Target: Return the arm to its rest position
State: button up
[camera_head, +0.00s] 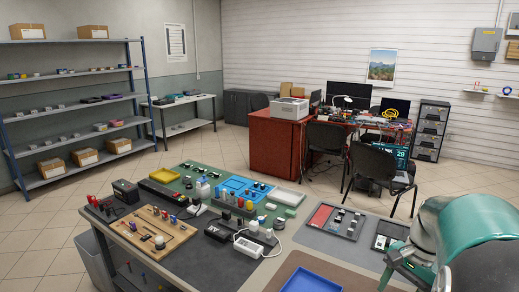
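Part of my arm (470,232), a teal, white and dark grey link, fills the lower right corner, close to the camera. It is in front of the right end of the workbench (228,270). A smaller dark and green part (402,262) of mine juts out to its left, low over the bench edge. I cannot make out two fingertips there, so the gripper's opening does not show. No held object is visible. The rest of the arm is cut off by the frame.
The bench holds a wooden board with pegs (153,238), a blue tray (300,280), a white power strip (249,246) and several small parts. Behind stand chairs (376,168), a red desk (272,146) and shelves (75,105). Tiled floor lies open between the bench and shelves.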

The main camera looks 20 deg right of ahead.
jog(key=s+a+r+n+t+h, duration=0.1)
jog(key=a+n, duration=0.6)
jog(key=a, duration=0.7)
jog(key=s+a+r+n+t+h, duration=0.1)
jog(key=a+r+n+t, duration=0.3)
jog(key=a, duration=1)
jog(key=r+n, duration=0.1)
jog(key=n, duration=0.2)
jog(key=shift+s+r+h, duration=0.15)
jog(key=shift+s+h, duration=0.1)
jog(key=shift+h, duration=0.05)
jog(key=c, duration=0.4)
jog(key=shift+d, duration=0.1)
jog(key=shift+d, duration=0.2)
